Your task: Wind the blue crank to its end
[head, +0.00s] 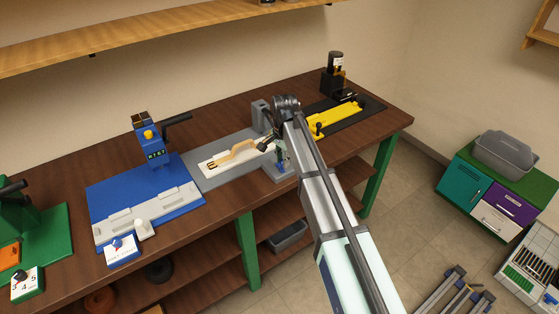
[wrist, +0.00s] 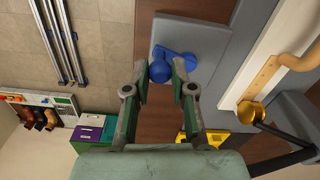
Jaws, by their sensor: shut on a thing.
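The blue crank (wrist: 184,56) shows in the wrist view, with a round knob (wrist: 159,71) at the end of its short arm. It sits on a grey block (wrist: 190,32) at the end of the grey fixture. My gripper (wrist: 161,75) is shut on the knob, one finger on each side. In the head view my gripper (head: 281,158) reaches down at the right end of the grey fixture (head: 215,178), and my arm and fingers hide most of the crank there.
A white strip with a tan wooden piece (head: 236,154) lies on the grey fixture. The blue press (head: 149,150) stands to the left on the brown bench (head: 80,268). A yellow fixture (head: 340,120) is close on the right. A long shelf (head: 150,32) hangs above the bench.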

